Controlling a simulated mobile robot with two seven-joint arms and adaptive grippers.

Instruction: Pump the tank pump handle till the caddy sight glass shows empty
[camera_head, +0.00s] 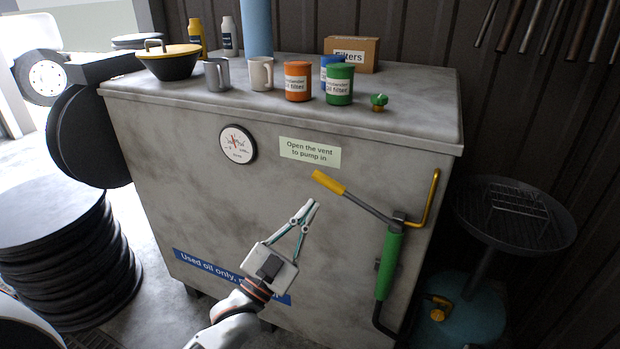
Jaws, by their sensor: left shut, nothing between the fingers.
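The grey waste-oil tank (190,180) fills the middle. On its front right is a green pump (389,265) with a grey lever ending in a yellow handle grip (328,182), which points up and left. My left gripper (312,204) is shut and empty, just below the yellow grip with a small gap in the picture; I cannot tell the depth between them. The teal caddy (470,325) stands on the floor at the lower right, under a dark round drain pan (515,221). I cannot make out a sight glass on it. My right gripper is not in view.
A yellow pipe (431,205) rises beside the pump. A gauge (238,144) and a vent label (310,152) are on the tank front. A green-topped vent cap (379,101), cans, mugs and a funnel (168,62) stand on top. Stacked black discs (65,260) stand at left.

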